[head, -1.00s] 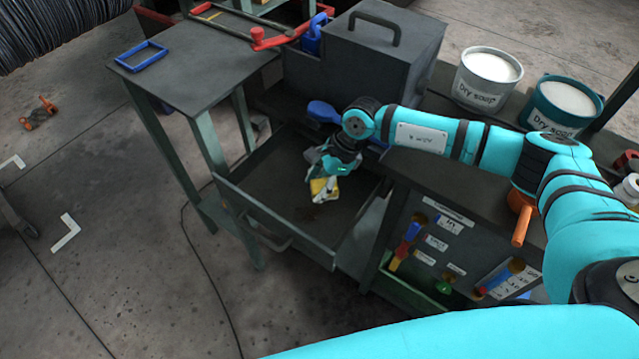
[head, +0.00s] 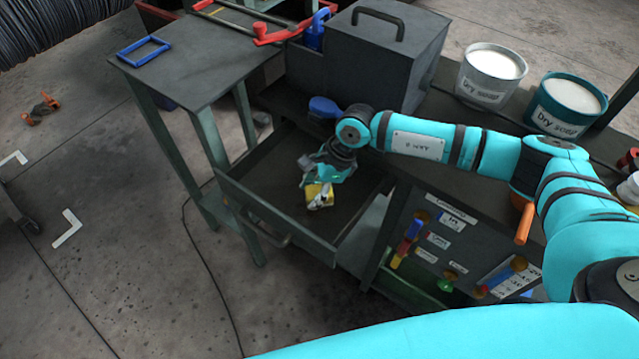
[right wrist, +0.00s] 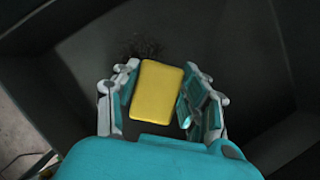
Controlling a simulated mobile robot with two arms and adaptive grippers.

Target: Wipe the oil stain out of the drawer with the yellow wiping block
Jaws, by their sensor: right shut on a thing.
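The yellow wiping block (head: 319,196) is in the open drawer (head: 262,218), seen in the head view. My right gripper (head: 322,181) is shut on it. In the right wrist view the yellow block (right wrist: 157,91) sits between the two fingers of the right gripper (right wrist: 160,84). A dark oil stain (right wrist: 143,48) shows on the drawer floor just beyond the block's far edge, in the right wrist view. In the head view I cannot make the stain out clearly; the block and gripper may cover it. My left gripper is not in view.
The drawer's front wall and handle (head: 272,240) face the lower left. A grey box with a handle (head: 375,55) stands on the bench behind the drawer, near a blue object (head: 324,107). Two soap buckets stand right. A side table (head: 190,75) is left.

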